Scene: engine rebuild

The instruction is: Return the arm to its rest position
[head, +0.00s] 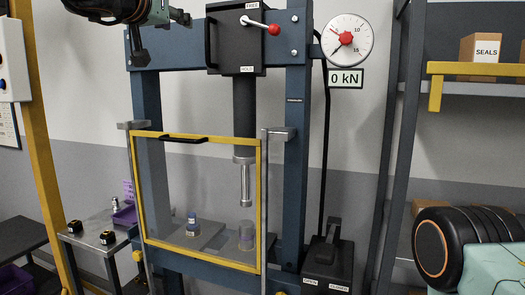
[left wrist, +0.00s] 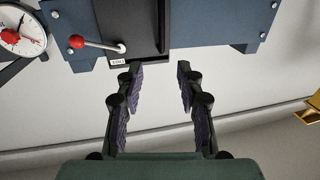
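My left gripper (head: 160,34) hangs at the top left of the head view, in front of the upper left corner of the blue press frame (head: 178,54). Its two fingers are spread apart with nothing between them. In the left wrist view the open gripper (left wrist: 159,70) points toward the press, with bare grey wall behind the gap. It appears apart from the press. My right gripper is not in view.
The press has a red-knobbed lever (head: 273,29), a gauge (head: 347,40) and a yellow-framed guard (head: 197,137) in front of its bed. A small side table (head: 90,238) stands at left. A shelf with a SEALS box (head: 482,48) stands at right.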

